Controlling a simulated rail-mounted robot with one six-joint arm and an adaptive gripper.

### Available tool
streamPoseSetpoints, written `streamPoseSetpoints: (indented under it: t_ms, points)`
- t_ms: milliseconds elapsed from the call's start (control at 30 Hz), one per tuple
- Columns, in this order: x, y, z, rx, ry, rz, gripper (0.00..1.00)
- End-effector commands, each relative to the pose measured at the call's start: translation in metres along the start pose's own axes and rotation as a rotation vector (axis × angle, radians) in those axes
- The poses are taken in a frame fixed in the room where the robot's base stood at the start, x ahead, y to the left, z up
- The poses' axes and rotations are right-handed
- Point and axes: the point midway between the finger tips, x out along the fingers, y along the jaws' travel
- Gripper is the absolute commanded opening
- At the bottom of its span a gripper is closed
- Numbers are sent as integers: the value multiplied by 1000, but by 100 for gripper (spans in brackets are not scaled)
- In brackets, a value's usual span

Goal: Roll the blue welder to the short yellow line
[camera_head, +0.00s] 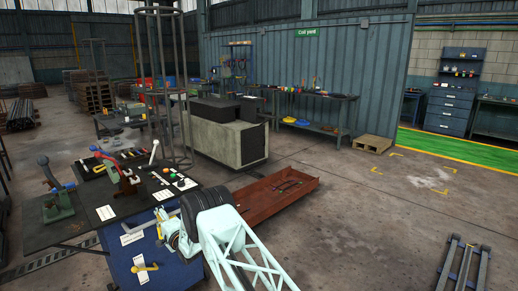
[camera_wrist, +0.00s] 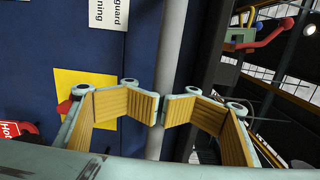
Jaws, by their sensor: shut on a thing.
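A dark blue cabinet (camera_head: 120,270) with white labels and a yellow handle stands at the lower left of the head view; it may be the welder. My gripper (camera_head: 168,232) is at its upper right, partly hidden by my arm and a black drum. In the wrist view, my gripper (camera_wrist: 161,110) has its wooden-faced fingers closed in around a grey bar (camera_wrist: 172,45). A dark blue panel (camera_wrist: 45,45) lies behind, with a yellow plate and a red "Hot" tag. Short yellow corner marks (camera_head: 396,155) lie on the floor at right; I cannot tell which is the line.
A dark bench (camera_head: 85,225) with levers stands at left. A rusty tray (camera_head: 270,200) lies right of the black drum (camera_head: 212,200). A concrete-sided block (camera_head: 225,142) stands behind. A wooden pallet (camera_head: 372,143) and grey rails (camera_head: 465,265) lie right. The middle-right floor is clear.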

Motion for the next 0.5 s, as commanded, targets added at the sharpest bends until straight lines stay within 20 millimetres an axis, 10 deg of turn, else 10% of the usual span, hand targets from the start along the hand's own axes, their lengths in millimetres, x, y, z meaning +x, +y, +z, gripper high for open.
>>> streamPoseSetpoints:
  t_ms: [500]
  points:
    - [-24,-2,0,0,0,0,12]
